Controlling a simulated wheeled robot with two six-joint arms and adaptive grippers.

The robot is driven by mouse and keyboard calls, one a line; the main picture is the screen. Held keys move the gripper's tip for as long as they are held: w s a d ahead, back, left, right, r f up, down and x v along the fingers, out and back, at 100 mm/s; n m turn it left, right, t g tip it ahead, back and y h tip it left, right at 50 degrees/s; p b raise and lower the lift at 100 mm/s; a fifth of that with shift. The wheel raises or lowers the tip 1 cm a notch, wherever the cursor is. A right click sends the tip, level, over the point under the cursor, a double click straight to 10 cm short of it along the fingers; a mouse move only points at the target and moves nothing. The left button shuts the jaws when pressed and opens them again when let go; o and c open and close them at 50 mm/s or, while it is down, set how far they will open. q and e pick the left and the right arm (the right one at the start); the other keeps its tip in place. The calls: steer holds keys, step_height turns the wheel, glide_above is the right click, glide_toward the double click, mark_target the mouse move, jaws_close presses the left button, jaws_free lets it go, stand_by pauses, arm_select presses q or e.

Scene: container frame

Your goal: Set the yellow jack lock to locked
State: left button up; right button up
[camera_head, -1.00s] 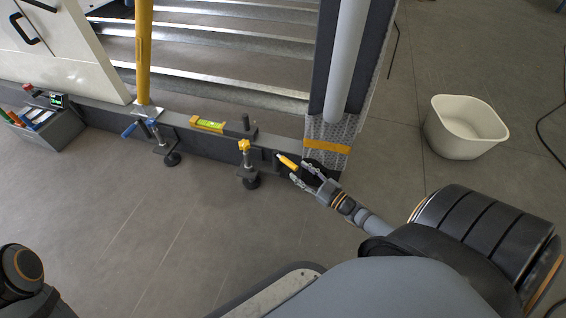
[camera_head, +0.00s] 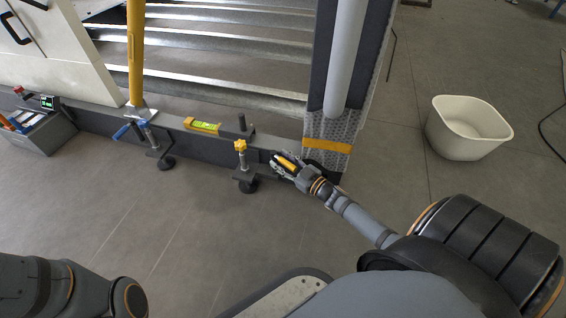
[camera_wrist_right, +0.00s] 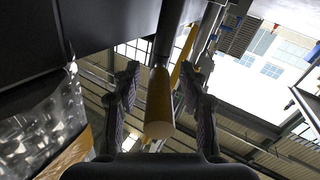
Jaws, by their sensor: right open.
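The yellow lever handle of the lock (camera_head: 288,163) is on the front of the dark frame beam, near the foot of the grey upright post. In the right wrist view the yellow handle (camera_wrist_right: 160,105) lies lengthwise on a dark shaft, between the fingers. My right gripper (camera_head: 281,164) is at the handle, its fingers apart on both sides of it. In the right wrist view the right gripper (camera_wrist_right: 160,82) shows gaps on each side of the handle. My left arm shows at the lower left; its gripper is outside the view.
A jack with a yellow knob (camera_head: 240,146) stands left of the handle. A blue-handled jack (camera_head: 122,131), a yellow-green level (camera_head: 203,127) and a yellow post (camera_head: 136,55) are farther left. A white bin (camera_head: 468,128) stands at right. The front floor is clear.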

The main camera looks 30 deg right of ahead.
steer(key=shift+c, duration=0.4)
jaws_close()
